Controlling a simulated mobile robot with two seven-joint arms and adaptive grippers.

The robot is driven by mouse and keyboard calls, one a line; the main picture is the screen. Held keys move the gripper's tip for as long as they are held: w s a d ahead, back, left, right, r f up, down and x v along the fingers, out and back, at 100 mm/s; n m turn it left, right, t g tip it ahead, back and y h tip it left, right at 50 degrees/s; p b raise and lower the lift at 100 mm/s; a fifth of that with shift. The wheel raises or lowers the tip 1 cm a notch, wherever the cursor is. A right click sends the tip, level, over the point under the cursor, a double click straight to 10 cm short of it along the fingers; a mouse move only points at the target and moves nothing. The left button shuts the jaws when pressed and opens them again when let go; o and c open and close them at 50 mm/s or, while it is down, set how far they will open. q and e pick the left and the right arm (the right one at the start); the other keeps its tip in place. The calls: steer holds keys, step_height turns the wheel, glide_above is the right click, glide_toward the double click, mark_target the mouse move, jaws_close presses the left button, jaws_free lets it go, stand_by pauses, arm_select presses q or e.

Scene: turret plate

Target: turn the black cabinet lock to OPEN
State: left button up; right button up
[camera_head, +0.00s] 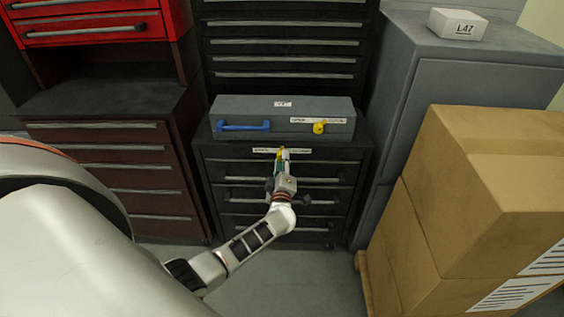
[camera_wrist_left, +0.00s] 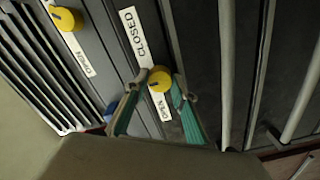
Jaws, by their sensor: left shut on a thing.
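The black cabinet (camera_head: 352,175) stands in the middle of the head view, with a white label strip (camera_head: 318,151) along its top front edge. Its lock is a yellow knob (camera_wrist_left: 159,79), seen in the left wrist view between the words CLOSED and OPEN on the strip (camera_wrist_left: 136,35). My left gripper (camera_head: 281,153) is at this knob, and in the left wrist view its two teal fingers (camera_wrist_left: 162,82) are shut on it from both sides. The knob's exact turn is hard to read. In the head view the gripper mostly hides the knob. My right gripper is not in view.
A grey box (camera_head: 265,104) on the cabinet has a blue handle (camera_head: 242,126) and its own yellow knob (camera_head: 319,127) with a label. Drawer handles (camera_head: 250,179) stick out below the lock. Cardboard boxes (camera_head: 475,185) stand at right, a brown cabinet (camera_head: 95,132) at left.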

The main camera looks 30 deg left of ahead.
arm_select(q)
steer(key=n+b, duration=0.1)
steer(key=n, duration=0.4)
steer(key=shift+f, duration=0.15)
steer(key=shift+n+b, duration=0.55)
steer(key=shift+n, duration=1.45)
steer(key=o, duration=1.1)
steer(key=v, duration=1.2)
steer(key=shift+s+a+r, duration=0.1)
steer(key=shift+r, duration=0.15)
